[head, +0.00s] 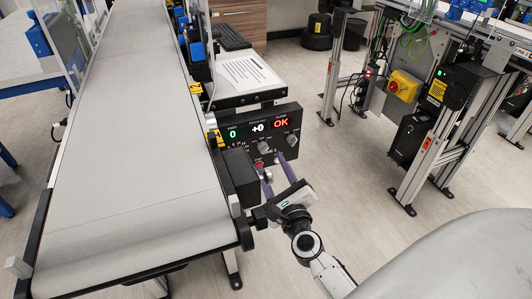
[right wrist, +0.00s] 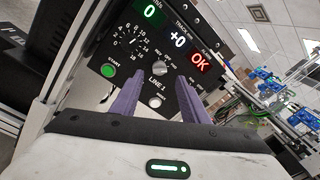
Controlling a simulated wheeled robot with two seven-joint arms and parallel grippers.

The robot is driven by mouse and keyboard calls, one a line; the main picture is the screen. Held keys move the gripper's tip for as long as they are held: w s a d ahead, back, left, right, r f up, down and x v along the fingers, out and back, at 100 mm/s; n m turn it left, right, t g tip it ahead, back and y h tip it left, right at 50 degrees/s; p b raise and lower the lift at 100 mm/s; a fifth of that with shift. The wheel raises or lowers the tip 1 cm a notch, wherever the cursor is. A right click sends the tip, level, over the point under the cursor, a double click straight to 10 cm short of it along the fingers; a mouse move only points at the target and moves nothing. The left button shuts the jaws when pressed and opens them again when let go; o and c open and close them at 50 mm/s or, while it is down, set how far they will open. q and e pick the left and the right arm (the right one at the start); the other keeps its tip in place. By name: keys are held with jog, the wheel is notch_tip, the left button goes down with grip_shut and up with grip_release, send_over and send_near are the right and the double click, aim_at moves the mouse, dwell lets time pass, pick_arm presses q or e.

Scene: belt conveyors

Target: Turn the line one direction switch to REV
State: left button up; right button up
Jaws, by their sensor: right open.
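The dark line one control panel (head: 258,133) stands beside the conveyor's right edge in the head view. In the right wrist view its face (right wrist: 181,56) carries a "LINE 1" label and lit displays reading 0, +0 and OK. A grey rotary knob (right wrist: 162,68) sits at its middle, likely the direction switch; its setting is too small to read. My right gripper (head: 273,163) is open in front of the panel's lower part. Its purple fingers (right wrist: 165,82) stand apart, either side of the knob in the wrist view; I cannot tell whether they touch it. My left gripper is out of view.
A green START button (right wrist: 110,70) and a small round silver control (right wrist: 155,101) lie near the fingers. The grey conveyor belt (head: 135,140) is empty. A paper sheet (head: 246,73) lies behind the panel.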

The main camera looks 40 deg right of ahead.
aim_at(264, 151)
jog(key=x, duration=0.6)
jog(key=shift+a, duration=0.1)
jog(key=c, duration=1)
